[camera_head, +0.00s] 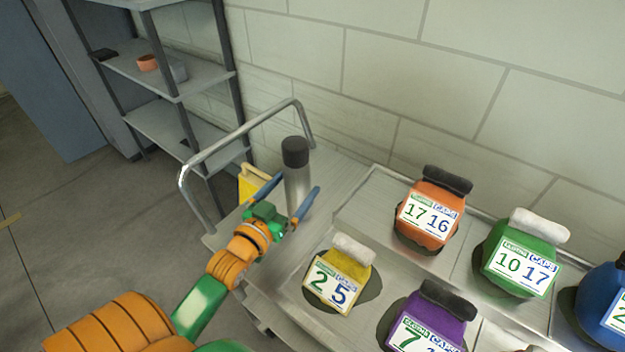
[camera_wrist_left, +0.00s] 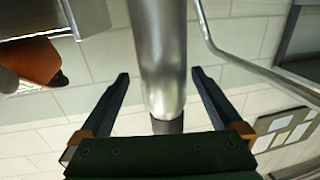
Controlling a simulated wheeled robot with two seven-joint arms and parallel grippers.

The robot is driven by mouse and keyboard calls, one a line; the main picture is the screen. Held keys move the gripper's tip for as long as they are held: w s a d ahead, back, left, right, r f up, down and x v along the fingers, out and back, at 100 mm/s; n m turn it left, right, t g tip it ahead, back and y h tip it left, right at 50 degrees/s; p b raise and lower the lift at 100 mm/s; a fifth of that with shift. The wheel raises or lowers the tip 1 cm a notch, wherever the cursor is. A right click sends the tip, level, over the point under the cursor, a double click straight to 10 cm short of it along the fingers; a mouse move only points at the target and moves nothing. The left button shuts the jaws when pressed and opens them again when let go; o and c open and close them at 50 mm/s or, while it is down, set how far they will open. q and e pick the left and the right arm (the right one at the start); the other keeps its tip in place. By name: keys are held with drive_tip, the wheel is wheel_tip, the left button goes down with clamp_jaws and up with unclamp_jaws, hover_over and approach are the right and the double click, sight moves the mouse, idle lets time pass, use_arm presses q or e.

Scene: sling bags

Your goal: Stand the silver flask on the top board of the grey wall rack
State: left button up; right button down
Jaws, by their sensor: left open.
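The silver flask (camera_head: 297,188) with a dark cap stands upright on the left end of the grey cart, beside the handle rail. My left gripper (camera_head: 291,203) is open at the flask, with one finger on either side of it. In the left wrist view the flask (camera_wrist_left: 160,60) runs between the two open fingers (camera_wrist_left: 160,84), with gaps visible on both sides. The grey wall rack (camera_head: 205,80) stands at the upper left against the wall; its top board (camera_head: 150,2) is only partly in view. My right gripper is not in view.
The cart's bent metal handle (camera_head: 235,138) rises just left of the flask. Several numbered sling bags, among them a yellow one (camera_head: 342,277) and an orange one (camera_head: 430,215), sit on the cart to the right. A lower rack board holds an orange-brown item (camera_head: 147,63).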

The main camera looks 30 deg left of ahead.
use_arm(q)
drive_tip(key=shift+r, duration=0.1)
drive_tip(key=shift+w+a+r, duration=0.1)
drive_tip(key=shift+r, duration=0.3)
drive_tip(key=shift+w+a+r+t+p, duration=0.15)
drive_tip(key=shift+w+p, duration=0.15)
drive_tip(key=shift+w, duration=0.3)
drive_tip(key=shift+w+a+r+t+p, duration=0.15)
drive_tip(key=shift+w+p, duration=0.1)
drive_tip(key=shift+w, duration=0.3)
drive_tip(key=w, duration=0.2)
drive_tip(key=w+f, duration=0.1)
drive_tip(key=shift+w+a, duration=0.1)
drive_tip(key=shift+w, duration=0.25)
drive_tip(key=shift+s+r, duration=0.1)
drive_tip(key=shift+s, duration=0.1)
drive_tip(key=shift+c, duration=0.4)
drive_tip(key=c, duration=0.4)
drive_tip(key=shift+r, duration=0.1)
clamp_jaws()
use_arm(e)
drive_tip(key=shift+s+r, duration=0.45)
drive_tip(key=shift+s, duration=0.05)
